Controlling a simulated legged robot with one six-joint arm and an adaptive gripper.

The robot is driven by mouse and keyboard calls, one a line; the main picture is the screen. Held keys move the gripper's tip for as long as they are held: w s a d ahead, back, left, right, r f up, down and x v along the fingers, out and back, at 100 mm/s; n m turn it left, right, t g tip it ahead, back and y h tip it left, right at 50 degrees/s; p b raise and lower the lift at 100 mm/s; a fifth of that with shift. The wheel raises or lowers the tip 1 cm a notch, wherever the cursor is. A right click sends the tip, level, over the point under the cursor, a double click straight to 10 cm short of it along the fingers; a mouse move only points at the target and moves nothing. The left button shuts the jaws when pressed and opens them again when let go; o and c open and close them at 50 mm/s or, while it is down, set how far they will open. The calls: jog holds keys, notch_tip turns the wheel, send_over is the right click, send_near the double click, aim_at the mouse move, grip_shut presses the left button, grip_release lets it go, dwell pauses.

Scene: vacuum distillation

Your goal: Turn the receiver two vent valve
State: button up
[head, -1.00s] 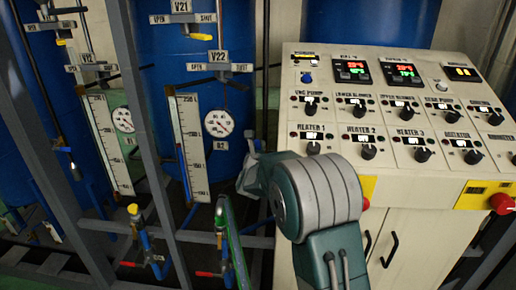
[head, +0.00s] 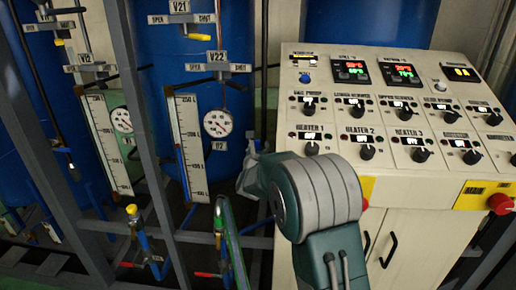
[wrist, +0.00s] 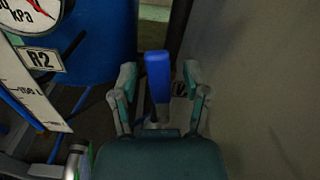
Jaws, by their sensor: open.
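The label V22 (head: 217,57) hangs above the round gauge (head: 217,123) of receiver two, in front of the blue tank (head: 160,45) in the head view. The sign R2 (wrist: 40,58) and part of the gauge (wrist: 28,14) show at the left of the wrist view. My gripper (wrist: 160,80) is open. A blue handle (wrist: 158,72) stands upright between its two fingers, with a visible gap on each side. I cannot tell from its label which valve it belongs to. In the head view my arm hides most of the gripper.
A control panel (head: 450,180) with knobs and displays stands right of my arm. A grey frame post (head: 150,140), a scale (head: 188,148) and a yellow-tipped valve (head: 132,209) are at the left. A green pipe (head: 228,245) rises close to my arm.

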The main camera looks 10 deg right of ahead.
jog(key=v, duration=1.2)
jog(key=shift+a, duration=0.1)
